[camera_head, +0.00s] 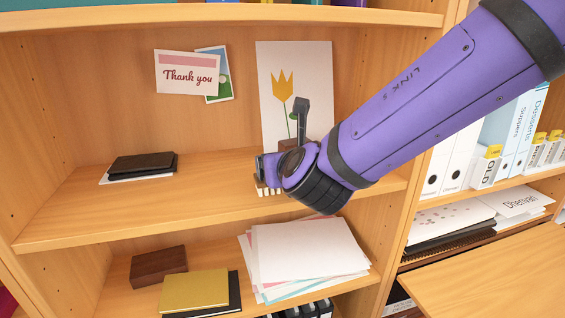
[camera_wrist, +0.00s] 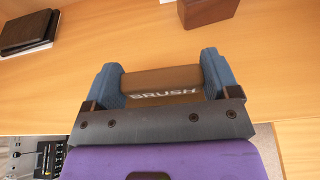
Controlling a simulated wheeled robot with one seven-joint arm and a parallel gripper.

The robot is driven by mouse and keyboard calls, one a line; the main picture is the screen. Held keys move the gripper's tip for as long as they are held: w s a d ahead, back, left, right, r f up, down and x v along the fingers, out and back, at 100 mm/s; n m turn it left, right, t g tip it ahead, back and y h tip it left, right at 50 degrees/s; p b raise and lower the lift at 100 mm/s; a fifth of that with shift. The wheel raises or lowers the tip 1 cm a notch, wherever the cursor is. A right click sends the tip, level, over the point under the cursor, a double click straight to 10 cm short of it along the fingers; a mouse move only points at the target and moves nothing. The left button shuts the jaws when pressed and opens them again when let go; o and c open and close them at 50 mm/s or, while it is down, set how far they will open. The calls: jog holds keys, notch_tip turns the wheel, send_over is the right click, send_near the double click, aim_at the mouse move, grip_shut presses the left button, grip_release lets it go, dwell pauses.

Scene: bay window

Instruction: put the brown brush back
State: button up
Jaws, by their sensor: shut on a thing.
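The brown brush (camera_wrist: 160,80) is between the two blue fingers of my gripper (camera_wrist: 158,88) in the wrist view, with the word BRUSH facing the camera. My gripper is shut on it. In the head view my gripper (camera_head: 272,172) is at the front of the middle shelf (camera_head: 215,178). Pale bristles of the brush (camera_head: 268,192) show below the fingers there, close to the shelf's front edge. The rest of the brush is hidden by my gripper. I cannot tell whether the bristles touch the shelf.
A brown block (camera_wrist: 207,11) stands behind the brush, near a tulip card (camera_head: 310,72). Dark wallets (camera_head: 143,162) lie at the shelf's left, with bare shelf between. Below are a dark brown box (camera_head: 158,266), a yellow notebook (camera_head: 195,289) and loose papers (camera_head: 305,250).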

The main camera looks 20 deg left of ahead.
jog(key=shift+f, duration=0.2)
dwell(0.3)
jog(key=o, duration=0.9)
